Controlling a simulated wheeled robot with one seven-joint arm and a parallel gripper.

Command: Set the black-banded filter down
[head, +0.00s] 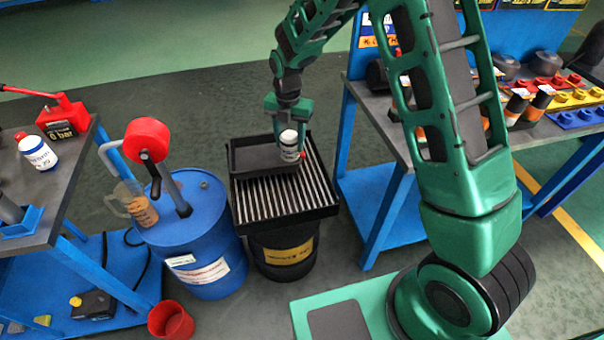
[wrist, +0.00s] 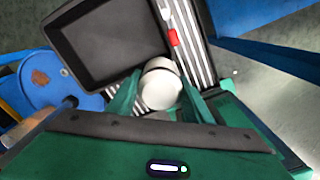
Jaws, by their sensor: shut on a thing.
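The filter (head: 289,146) is a white cylinder with dark marks around its side, too small to read clearly in the head view. My gripper (head: 288,122) is shut on its upper part and points down, with the filter roughly upright. In the wrist view the filter's pale round end (wrist: 161,89) sits between the two green fingers of my gripper (wrist: 160,101). The filter is over the slatted grate (head: 285,205), at the right side of a black tray. I cannot tell whether its lower end touches the grate.
The black tray (head: 252,157) covers the grate's far part; the slats in front are clear. A small red piece (wrist: 172,37) lies close beside the filter. A blue drum (head: 200,225) with a red-topped pump stands left. A blue-legged bench (head: 385,150) stands right.

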